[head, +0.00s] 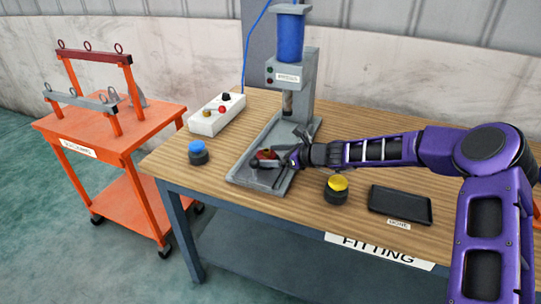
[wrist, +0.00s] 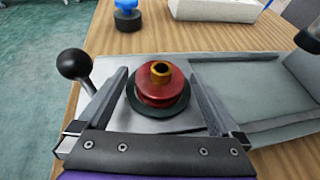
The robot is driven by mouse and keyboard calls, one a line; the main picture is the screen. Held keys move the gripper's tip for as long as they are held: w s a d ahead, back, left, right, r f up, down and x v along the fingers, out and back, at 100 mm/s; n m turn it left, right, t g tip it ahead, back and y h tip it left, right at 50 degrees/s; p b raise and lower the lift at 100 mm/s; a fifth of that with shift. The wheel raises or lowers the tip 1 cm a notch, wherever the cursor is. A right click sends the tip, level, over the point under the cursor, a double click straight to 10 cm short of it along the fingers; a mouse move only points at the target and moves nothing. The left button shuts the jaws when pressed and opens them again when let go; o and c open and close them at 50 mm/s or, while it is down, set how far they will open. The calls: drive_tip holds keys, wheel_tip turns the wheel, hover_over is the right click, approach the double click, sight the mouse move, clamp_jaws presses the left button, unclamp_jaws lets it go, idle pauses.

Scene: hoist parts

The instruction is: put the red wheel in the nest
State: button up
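The red wheel (head: 267,154) sits upright on the metal bed of the press, partly hidden by my gripper in the head view. In the wrist view the red wheel (wrist: 159,92) has a brass-coloured hub on top and rests on a wider dark round base (wrist: 160,112), which looks like the nest. I cannot tell whether the wheel is fully down in it. My gripper (head: 278,158) is low over the bed. In the wrist view my gripper (wrist: 158,74) is open, one finger on each side of the wheel, with gaps visible on both sides.
A black ball-knob lever (wrist: 75,64) stands just left of the left finger. The press column (head: 298,85) rises behind.

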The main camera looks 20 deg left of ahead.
drive_tip(key=shift+r, duration=0.3)
drive_tip(key=p+v, duration=0.1)
drive_tip(key=v, duration=1.1)
drive_tip(key=shift+f, duration=0.15)
